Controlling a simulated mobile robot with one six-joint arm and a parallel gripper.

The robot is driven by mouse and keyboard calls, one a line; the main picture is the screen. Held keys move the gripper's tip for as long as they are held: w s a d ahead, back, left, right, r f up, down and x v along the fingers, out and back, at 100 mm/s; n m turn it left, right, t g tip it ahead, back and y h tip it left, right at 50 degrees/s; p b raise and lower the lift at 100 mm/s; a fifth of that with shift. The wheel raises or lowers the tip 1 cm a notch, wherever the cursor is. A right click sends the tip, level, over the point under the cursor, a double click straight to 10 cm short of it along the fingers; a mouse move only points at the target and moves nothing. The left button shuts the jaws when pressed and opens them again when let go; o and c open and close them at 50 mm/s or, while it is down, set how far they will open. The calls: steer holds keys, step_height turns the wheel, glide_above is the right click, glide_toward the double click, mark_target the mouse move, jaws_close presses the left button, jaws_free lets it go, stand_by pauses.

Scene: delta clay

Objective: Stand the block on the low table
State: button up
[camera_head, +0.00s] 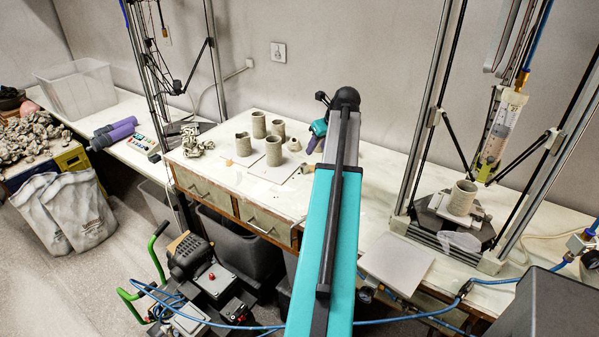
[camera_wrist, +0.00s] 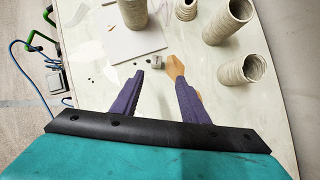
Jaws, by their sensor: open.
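My gripper (camera_head: 316,137) is over the white-topped table (camera_head: 335,190), mostly hidden behind my arm in the head view. In the wrist view its two purple fingers (camera_wrist: 163,80) are apart with nothing gripped between them. A small tan angular piece (camera_wrist: 174,66) lies on the tabletop just beyond the fingertips. Beside it is a small grey piece (camera_wrist: 157,62), near a white tile's corner; it also shows in the head view (camera_head: 307,168). I cannot tell which of these is the block. No separate low table can be made out for certain.
Several clay cylinders stand on the table and tiles, including one in the head view (camera_head: 274,151) and two in the wrist view (camera_wrist: 229,20) (camera_wrist: 243,70). A frame printer (camera_head: 462,200) stands at right. A bare tile (camera_head: 397,263) lies near the front edge.

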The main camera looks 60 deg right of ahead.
steer(key=shift+w+a, duration=0.1)
steer(key=shift+w, duration=0.1)
steer(key=p, duration=0.2)
glide_toward(305, 164)
steer(key=shift+x, duration=2.5)
steer(key=shift+p+x, duration=0.8)
steer(key=shift+x, duration=0.1)
steer(key=shift+p+x, duration=0.55)
steer(key=shift+x, duration=1.15)
steer(key=shift+a, duration=0.1)
